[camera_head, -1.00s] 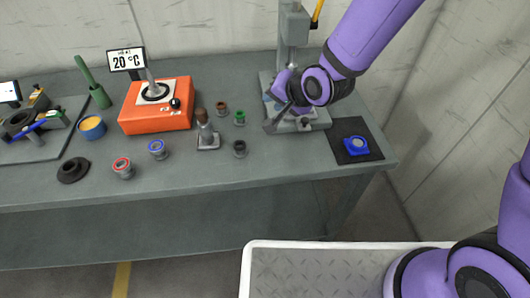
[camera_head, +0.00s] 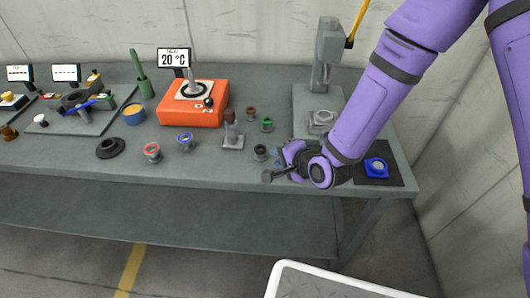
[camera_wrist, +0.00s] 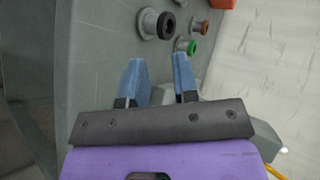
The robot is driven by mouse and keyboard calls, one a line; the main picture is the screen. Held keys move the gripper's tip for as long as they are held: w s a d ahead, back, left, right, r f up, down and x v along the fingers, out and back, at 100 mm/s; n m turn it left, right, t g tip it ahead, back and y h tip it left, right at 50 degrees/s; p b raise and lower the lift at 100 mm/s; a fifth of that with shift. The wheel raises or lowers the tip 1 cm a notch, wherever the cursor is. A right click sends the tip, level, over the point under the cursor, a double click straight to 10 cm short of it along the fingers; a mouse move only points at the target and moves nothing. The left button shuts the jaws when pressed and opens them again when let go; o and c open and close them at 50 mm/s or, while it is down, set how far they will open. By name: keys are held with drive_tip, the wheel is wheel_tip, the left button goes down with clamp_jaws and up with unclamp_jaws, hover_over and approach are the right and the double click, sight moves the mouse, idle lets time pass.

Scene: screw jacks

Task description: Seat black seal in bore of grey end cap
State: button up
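The black seal is a dark ring on a small grey stand (camera_head: 260,153), near the front of the bench. In the wrist view the black seal (camera_wrist: 166,26) lies ahead of my fingertips, apart from them. My gripper (camera_head: 279,161) is just right of the stand, near the bench's front edge. In the wrist view its two blue fingers (camera_wrist: 156,68) are apart, with nothing between them. A grey part (camera_head: 321,121) sits on the press base. A blue holder (camera_head: 376,167) with a light grey round piece lies on a black mat. I cannot tell which is the end cap.
A green ring (camera_head: 267,125) and a brown ring (camera_head: 250,113) on similar stands are close behind the black one. The grey press (camera_head: 328,55) rises behind my arm. An orange heater (camera_head: 194,105) and a brown-topped post (camera_head: 231,130) stand to the left.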

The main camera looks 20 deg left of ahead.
sight(264, 152)
drive_tip(key=shift+x, duration=3.4)
drive_tip(key=shift+c, duration=0.2)
drive_tip(key=c, duration=0.4)
drive_tip(key=shift+r, duration=0.1)
drive_tip(key=shift+c, duration=0.3)
drive_tip(key=shift+r, duration=0.1)
clamp_jaws()
wheel_tip(264, 152, up, 2)
drive_tip(key=shift+r, duration=0.2)
